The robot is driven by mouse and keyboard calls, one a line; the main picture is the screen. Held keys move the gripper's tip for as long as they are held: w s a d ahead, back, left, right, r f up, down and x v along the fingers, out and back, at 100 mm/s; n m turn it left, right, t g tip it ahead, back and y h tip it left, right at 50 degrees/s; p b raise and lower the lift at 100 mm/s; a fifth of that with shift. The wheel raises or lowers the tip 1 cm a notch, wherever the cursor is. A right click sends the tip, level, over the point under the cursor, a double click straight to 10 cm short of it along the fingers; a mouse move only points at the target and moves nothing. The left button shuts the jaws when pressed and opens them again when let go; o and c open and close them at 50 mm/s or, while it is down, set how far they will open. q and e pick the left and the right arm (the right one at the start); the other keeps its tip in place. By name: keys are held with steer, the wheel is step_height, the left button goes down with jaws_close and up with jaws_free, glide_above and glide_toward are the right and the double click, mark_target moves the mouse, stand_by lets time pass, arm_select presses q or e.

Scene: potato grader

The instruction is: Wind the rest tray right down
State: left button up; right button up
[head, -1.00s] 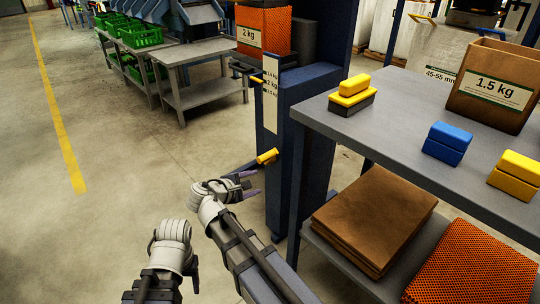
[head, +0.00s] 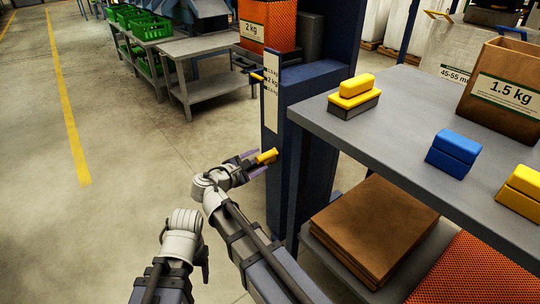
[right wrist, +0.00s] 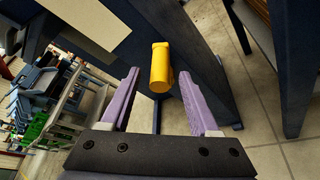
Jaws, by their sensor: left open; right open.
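The yellow crank handle (head: 267,156) sticks out from the side of the dark blue column (head: 315,90). My right gripper (head: 257,164) is open with its fingers at the handle. In the right wrist view the handle (right wrist: 161,67) stands between the two purple fingertips (right wrist: 158,78), with a gap on each side. The rest tray (head: 252,66) sits at the column's far side, beside a scale plate (head: 271,92) with a yellow pointer (head: 257,77) near its upper part. An orange mesh bag (head: 267,22) stands there. My left gripper (head: 203,262) is low at the left, its fingers mostly hidden.
A grey table (head: 400,110) at the right holds yellow and blue blocks and a 1.5 kg paper bag (head: 505,85). Its lower shelf carries brown sacks (head: 370,225) and orange mesh. A grey bench (head: 210,48) stands behind. The floor at left is clear.

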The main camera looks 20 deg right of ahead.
mark_target(268, 154)
steer(key=b+x, duration=0.1)
steer(key=x, duration=0.5)
steer(key=shift+w+d+f, duration=0.1)
steer(key=shift+w+d, duration=0.05)
steer(key=shift+d, duration=0.15)
steer(key=c, duration=0.9)
steer(key=shift+w, duration=0.1)
jaws_close()
steer(key=shift+w+a, duration=0.1)
